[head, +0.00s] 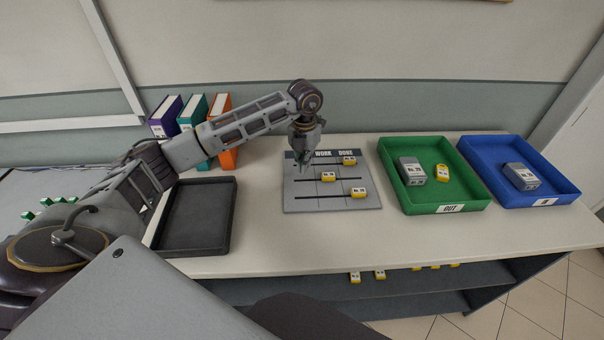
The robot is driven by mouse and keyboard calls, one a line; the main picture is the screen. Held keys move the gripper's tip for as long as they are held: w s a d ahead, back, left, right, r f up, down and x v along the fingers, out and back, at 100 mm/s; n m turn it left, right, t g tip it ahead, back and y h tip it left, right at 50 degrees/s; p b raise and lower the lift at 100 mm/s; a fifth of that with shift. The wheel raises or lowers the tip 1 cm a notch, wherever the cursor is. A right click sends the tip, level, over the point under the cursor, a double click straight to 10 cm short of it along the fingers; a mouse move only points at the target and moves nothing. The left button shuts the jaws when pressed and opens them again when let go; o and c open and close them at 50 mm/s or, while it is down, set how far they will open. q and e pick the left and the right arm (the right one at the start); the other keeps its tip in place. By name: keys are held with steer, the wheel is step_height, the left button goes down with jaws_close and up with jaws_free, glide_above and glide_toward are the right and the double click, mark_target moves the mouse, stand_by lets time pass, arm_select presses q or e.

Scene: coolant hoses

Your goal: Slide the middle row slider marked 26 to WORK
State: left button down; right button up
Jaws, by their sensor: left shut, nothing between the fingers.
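A grey slider board (300,204) with three dark slots lies on the table, with the headings WORK and DONE along its top edge. The middle row's yellow slider (328,176) sits below the WORK heading; its number is too small to read surely. The top slider (349,160) and the bottom slider (358,192) are further right, below DONE. My left gripper (302,162) is shut and empty, pointing down over the upper left of the board, up and left of the middle slider and apart from it. It hides the leftmost heading. My right gripper is out of view.
A green OUT tray (440,208) and a blue tray (545,201) stand right of the board, holding grey and yellow pieces. An empty dark tray (199,252) is at left. Several binders (227,157) stand behind my left arm. The table front is clear.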

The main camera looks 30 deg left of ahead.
arm_select(q)
steer(key=shift+r+p, duration=0.75)
steer(key=shift+r, duration=0.7)
steer(key=shift+d+f, duration=0.1)
